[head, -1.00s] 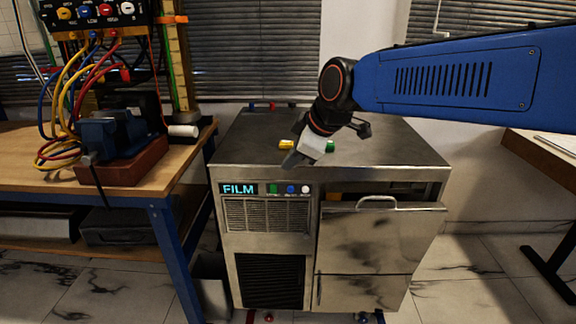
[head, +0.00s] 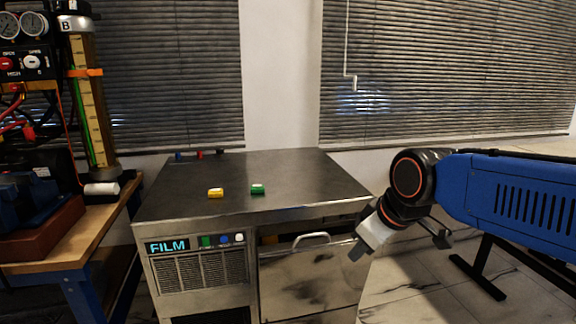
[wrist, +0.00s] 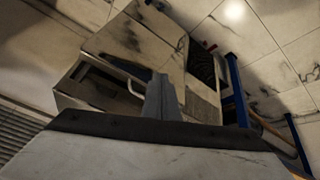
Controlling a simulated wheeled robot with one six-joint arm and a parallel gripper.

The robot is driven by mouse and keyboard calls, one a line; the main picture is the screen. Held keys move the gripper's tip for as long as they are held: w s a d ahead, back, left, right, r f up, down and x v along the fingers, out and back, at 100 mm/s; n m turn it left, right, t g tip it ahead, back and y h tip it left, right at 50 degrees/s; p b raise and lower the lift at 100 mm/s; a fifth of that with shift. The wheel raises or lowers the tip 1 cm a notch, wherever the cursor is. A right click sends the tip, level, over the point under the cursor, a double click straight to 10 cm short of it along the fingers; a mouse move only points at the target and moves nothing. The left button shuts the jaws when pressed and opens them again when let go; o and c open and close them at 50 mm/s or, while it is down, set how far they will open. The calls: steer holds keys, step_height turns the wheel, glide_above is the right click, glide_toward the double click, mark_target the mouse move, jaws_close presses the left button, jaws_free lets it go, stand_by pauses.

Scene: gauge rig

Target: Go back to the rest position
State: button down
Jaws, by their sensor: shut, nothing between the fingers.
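My gripper (head: 356,250) hangs from my blue arm at the right of the head view. It is tilted down, in front of the right side of the metal cabinet (head: 300,172). It is shut and empty. In the wrist view the shut fingers (wrist: 160,98) point towards the cabinet (wrist: 140,50), with its drawer handle (wrist: 136,88) just to their left.
A wooden bench (head: 60,245) with gauges and a vise is at left. Window blinds (head: 450,70) hang behind.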

steer(key=s+d+f+m+h, duration=0.2)
steer(key=s+d+f+m, duration=0.6)
steer(key=s+d, duration=0.6)
steer(key=shift+f+h, duration=0.3)
steer(key=shift+f, duration=0.35)
